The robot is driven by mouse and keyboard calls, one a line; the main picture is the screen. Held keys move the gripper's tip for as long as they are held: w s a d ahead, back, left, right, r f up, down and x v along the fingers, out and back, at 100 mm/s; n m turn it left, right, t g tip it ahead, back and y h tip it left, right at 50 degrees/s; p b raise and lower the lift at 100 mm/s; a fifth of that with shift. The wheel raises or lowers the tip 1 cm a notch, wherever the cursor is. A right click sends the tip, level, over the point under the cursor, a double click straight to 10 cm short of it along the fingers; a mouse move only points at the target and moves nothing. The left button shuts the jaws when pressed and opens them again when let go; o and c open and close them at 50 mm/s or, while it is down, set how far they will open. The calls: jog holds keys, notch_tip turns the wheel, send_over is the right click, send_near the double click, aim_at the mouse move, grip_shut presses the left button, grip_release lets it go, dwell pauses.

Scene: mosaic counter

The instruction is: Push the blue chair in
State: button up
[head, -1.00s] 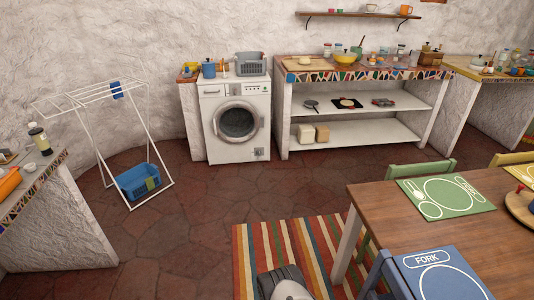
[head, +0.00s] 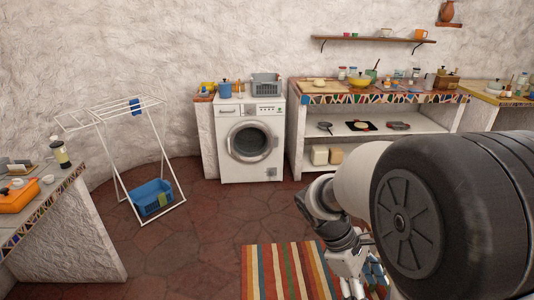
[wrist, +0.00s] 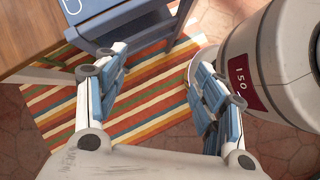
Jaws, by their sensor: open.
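The blue chair (wrist: 120,22) shows at the top of the wrist view, with its legs over the striped rug. It stands by the edge of the wooden table (wrist: 28,32). My gripper (wrist: 160,65) is open and empty, its two fingers spread wide above the rug and pointing toward the chair. I see a gap between the fingers and no clear contact with the chair. In the head view my arm covers the table and most or all of the chair.
The striped rug (head: 285,272) lies on the red stone floor. A drying rack (head: 140,150) with a blue basket (head: 152,197) stands at left, near a white counter (head: 75,235). A washing machine (head: 250,140) and open shelves (head: 375,130) line the back wall. The floor between is clear.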

jog(key=s+a+r+m+t+y, duration=0.6)
jog(key=s+r+m, duration=0.5)
jog(key=s, duration=0.2)
jog(key=shift+a+t, duration=0.8)
jog(key=shift+a, duration=0.15)
